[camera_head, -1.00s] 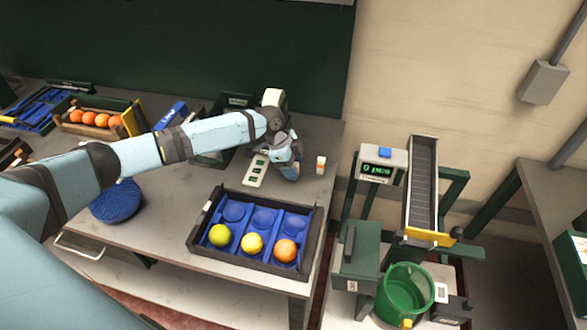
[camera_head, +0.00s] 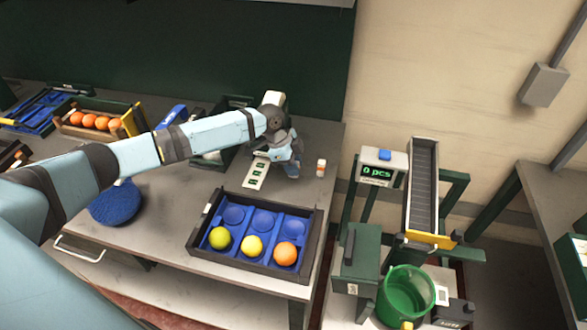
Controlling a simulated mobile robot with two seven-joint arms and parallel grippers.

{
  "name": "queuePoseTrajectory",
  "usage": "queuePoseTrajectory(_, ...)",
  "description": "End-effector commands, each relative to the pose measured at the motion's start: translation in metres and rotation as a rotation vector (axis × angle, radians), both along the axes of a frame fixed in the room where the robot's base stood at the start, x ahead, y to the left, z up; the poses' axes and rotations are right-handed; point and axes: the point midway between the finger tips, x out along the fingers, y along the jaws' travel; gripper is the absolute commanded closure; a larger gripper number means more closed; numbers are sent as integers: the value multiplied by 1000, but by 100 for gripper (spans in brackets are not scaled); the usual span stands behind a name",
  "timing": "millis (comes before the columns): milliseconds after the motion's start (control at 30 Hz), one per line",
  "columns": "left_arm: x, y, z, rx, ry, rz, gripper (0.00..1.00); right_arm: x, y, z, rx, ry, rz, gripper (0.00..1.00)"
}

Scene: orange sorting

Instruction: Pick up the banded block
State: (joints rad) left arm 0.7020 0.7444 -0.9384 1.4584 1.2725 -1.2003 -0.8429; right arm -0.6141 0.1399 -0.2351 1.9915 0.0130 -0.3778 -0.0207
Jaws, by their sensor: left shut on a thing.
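A small upright piece with white and orange bands (camera_head: 321,168) stands on the grey table near its right edge. It looks like the banded block, but is too small to be sure. My left gripper (camera_head: 292,172) points down at the table just left of this piece, with a gap between them. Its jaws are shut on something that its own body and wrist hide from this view. A pale strip with dark green marks (camera_head: 256,172) lies to the left of the gripper. My right gripper is out of view.
A dark tray with blue cups (camera_head: 203,243) holds two yellowish fruits and an orange in front. A blue round cushion (camera_head: 116,205) lies at left, under my arm. A crate of oranges (camera_head: 72,128) stands behind. A scale display (camera_head: 381,164), chute (camera_head: 421,190) and green bucket (camera_head: 408,297) stand right.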

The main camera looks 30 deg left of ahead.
Motion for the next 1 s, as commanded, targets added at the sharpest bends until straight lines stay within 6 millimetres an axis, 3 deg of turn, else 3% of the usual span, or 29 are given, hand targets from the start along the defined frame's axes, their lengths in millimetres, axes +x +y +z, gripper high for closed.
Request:
queuePoseTrajectory(167, 1, 0, 34, -1, -5, -1, 99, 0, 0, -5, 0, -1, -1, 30)
queuePoseTrajectory(600, 1, 0, 146, -1, -6, -2, 99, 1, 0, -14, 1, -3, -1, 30)
queuePoseTrajectory(800, 1, 0, 174, 0, -4, -1, 99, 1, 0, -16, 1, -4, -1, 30)
queuePoseTrajectory(1000, 0, 0, 185, -1, -2, -1, 99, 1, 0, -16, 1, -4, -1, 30)
